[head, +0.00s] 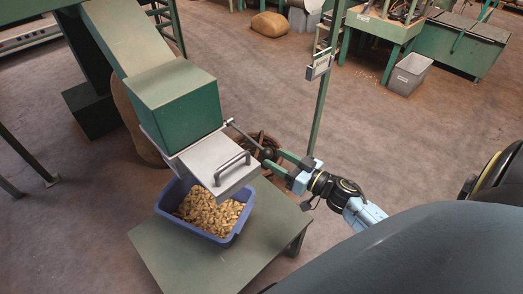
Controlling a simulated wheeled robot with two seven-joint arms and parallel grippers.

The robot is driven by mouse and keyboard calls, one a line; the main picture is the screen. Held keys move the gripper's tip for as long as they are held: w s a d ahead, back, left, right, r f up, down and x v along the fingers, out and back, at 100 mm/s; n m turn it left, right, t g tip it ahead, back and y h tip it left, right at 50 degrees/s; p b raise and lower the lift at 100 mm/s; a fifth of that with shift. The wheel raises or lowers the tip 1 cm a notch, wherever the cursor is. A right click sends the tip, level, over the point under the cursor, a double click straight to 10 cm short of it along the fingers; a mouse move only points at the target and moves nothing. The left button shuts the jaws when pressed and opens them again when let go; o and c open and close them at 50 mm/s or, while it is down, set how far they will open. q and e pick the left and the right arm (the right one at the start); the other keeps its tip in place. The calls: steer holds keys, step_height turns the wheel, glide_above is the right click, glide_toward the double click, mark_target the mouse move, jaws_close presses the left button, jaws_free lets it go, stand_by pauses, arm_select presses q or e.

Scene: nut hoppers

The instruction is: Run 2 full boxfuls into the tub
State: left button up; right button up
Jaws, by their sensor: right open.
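A green hopper box (172,100) hangs at the lower end of a sloping chute (125,37). Below it is a grey metal measuring box (215,160) with a bar handle (232,166) on its top. A lever (245,135) runs from its right side to a dark ball knob (267,153). The blue tub (190,226) stands under the metal box and holds many nuts (212,211). My right gripper (272,160) is open, its two fingers at the knob; I cannot tell whether they touch it. My left gripper is not in view.
The tub stands on a low green table (185,262), with bare top in front of it. A green post (322,112) with a small box rises behind my right gripper. A grey bin (408,74) stands farther back.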

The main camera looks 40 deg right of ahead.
mark_target(269, 155)
steer(key=x, duration=0.6)
steer(key=shift+w+b, duration=0.2)
steer(key=shift+b, duration=0.1)
jaws_close()
